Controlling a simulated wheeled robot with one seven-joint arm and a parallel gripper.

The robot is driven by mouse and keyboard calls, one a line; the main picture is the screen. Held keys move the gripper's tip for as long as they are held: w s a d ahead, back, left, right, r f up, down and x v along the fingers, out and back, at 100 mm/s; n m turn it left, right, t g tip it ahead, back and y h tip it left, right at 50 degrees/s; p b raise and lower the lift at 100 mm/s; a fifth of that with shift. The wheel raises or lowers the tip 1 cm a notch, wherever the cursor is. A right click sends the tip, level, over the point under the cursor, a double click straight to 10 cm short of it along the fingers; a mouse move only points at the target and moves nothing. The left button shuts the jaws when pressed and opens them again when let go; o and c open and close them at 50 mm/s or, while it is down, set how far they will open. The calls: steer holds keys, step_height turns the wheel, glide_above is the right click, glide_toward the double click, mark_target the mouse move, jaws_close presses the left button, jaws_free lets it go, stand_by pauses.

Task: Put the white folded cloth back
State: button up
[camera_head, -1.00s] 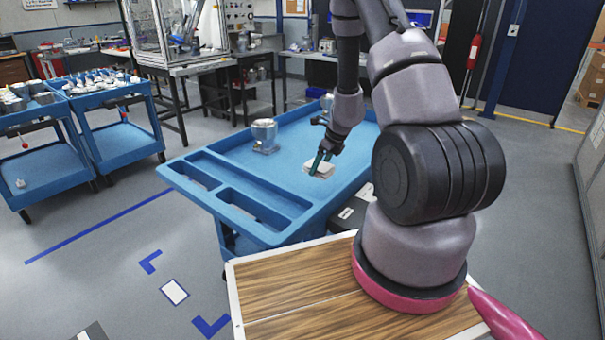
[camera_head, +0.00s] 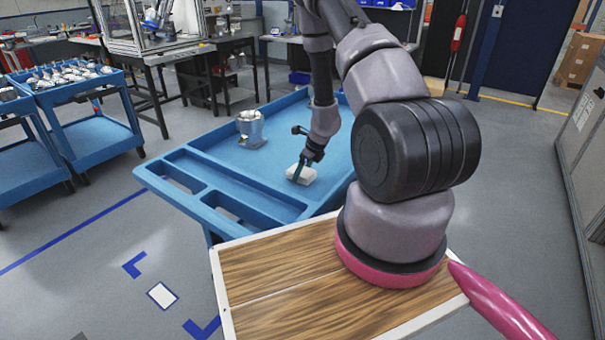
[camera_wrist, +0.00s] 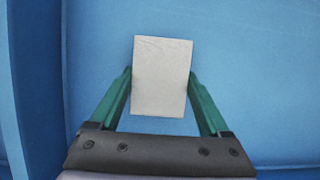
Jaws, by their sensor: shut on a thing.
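The white folded cloth (camera_head: 304,174) is a small flat rectangular block at the blue cart's top. It also shows in the wrist view (camera_wrist: 162,75), square between the two green fingers. My gripper (camera_head: 298,172) is shut on it, one finger against each side; in the wrist view the gripper (camera_wrist: 160,95) points down at the blue surface. I cannot tell whether the cloth touches the surface or hangs just above it. The blue cart (camera_head: 215,165) has a flat top with recessed compartments along its near left side.
A metal housing (camera_head: 251,128) stands on the cart to the left of and behind the cloth. A dark object behind the gripper is partly hidden by my arm. Other blue carts (camera_head: 85,95) with small parts stand at the left. The cart top between cloth and housing is clear.

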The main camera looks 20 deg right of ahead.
steer(key=shift+f, duration=0.45)
steer(key=shift+f, duration=0.1)
steer(key=o, duration=1.2)
steer(key=shift+c, duration=0.2)
